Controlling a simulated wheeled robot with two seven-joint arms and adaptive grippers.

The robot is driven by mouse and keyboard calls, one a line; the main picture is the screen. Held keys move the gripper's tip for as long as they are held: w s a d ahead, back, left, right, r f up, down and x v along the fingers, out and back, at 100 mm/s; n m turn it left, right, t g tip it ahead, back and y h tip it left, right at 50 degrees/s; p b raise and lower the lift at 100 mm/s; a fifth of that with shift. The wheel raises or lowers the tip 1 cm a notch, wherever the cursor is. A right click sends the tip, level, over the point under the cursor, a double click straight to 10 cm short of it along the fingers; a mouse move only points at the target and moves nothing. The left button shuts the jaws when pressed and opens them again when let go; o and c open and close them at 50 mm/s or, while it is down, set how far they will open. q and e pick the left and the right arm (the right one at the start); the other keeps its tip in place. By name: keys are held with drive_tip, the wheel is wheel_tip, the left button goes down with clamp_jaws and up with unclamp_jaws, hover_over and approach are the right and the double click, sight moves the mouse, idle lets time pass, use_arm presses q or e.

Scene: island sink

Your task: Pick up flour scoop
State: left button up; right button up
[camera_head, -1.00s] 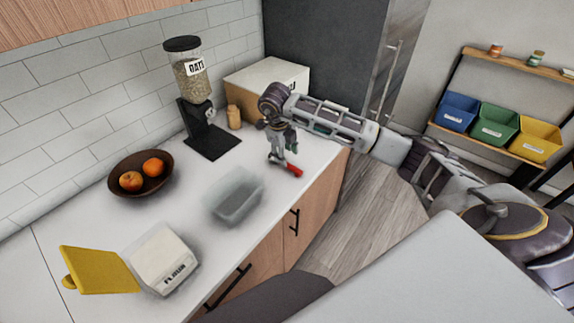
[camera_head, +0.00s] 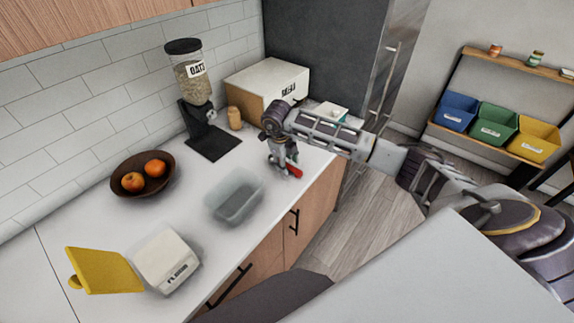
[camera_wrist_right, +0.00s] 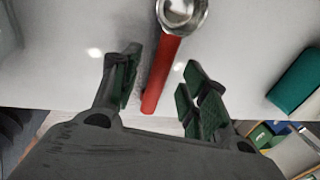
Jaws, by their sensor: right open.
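The flour scoop has a red handle (camera_wrist_right: 160,75) and a round metal bowl (camera_wrist_right: 181,12), seen in the right wrist view. It lies on the white counter, and in the head view its red handle (camera_head: 294,170) shows near the counter's front edge. My right gripper (camera_wrist_right: 160,80) is open, its green-padded fingers on either side of the handle without visibly closing on it. In the head view my right gripper (camera_head: 285,168) points down over the scoop and hides most of it. My left gripper is not in view.
A clear grey tub (camera_head: 234,196) stands left of the scoop. A white flour box (camera_head: 166,259) with a yellow lid (camera_head: 104,271), a fruit bowl (camera_head: 143,174), an oat dispenser (camera_head: 196,95) and a large box (camera_head: 267,84) also stand on the counter. A green object (camera_wrist_right: 297,84) lies to the right.

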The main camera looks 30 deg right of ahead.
sight(287, 164)
drive_tip(key=shift+d+f, duration=0.15)
drive_tip(key=shift+f, duration=0.7)
clamp_jaws()
drive_tip(key=shift+r, duration=0.15)
wheel_tip(287, 164, up, 10)
drive_tip(key=b, duration=0.1)
drive_tip(key=shift+b, duration=0.4)
drive_tip(key=shift+w, duration=0.1)
idle(0.5)
